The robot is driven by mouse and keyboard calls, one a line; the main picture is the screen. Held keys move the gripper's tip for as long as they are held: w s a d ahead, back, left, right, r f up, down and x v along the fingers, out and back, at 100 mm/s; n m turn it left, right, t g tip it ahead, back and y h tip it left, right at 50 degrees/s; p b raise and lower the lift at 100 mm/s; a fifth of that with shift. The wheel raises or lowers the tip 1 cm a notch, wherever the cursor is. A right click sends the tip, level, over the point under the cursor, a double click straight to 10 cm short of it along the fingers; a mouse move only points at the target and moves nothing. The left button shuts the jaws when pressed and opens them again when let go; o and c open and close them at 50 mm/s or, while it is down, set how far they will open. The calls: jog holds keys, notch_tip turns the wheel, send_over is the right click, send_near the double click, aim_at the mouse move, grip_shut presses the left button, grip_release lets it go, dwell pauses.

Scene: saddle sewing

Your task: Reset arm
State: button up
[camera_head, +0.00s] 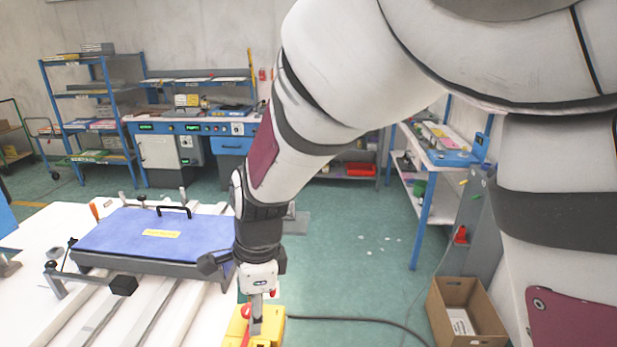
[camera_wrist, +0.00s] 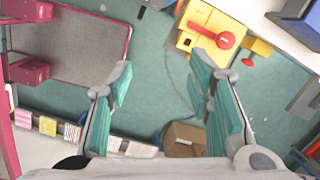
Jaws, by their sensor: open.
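My arm reaches down from the upper right in the head view, and my gripper (camera_head: 262,312) hangs at the right edge of the white table (camera_head: 30,285). In the wrist view my gripper (camera_wrist: 162,95) is open, its two teal-padded fingers wide apart with nothing between them but floor further off. A yellow box with a red knob (camera_wrist: 205,32) lies beyond the right finger. In the head view the yellow box (camera_head: 278,325) is partly hidden behind my gripper, and I cannot tell whether they touch.
A blue padded board with a black handle (camera_head: 150,232) lies on the table, with clamps around it. A cardboard box (camera_head: 465,312) stands on the floor at right, and a black cable (camera_head: 365,320) crosses the floor. A shelf table (camera_head: 420,200) stands at right. Green floor between is mostly clear.

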jog(key=s+d+r+n+t, duration=0.1)
jog(key=d+r+n, duration=0.2)
jog(key=d+r, duration=0.4)
jog(key=d+r+n+t, duration=0.1)
jog(key=d+r+n, duration=0.35)
jog(key=d, duration=0.45)
jog(key=s+d+r+n+t+h+b, duration=0.1)
jog(key=s+d+r+n+t+b, duration=0.1)
jog(key=s+d+n, duration=0.5)
jog(key=s+d+r+t, duration=0.1)
jog(key=s+d+r, duration=0.1)
jog(key=d, duration=0.4)
jog(key=shift+s+h, duration=0.3)
jog(key=shift+h, duration=0.1)
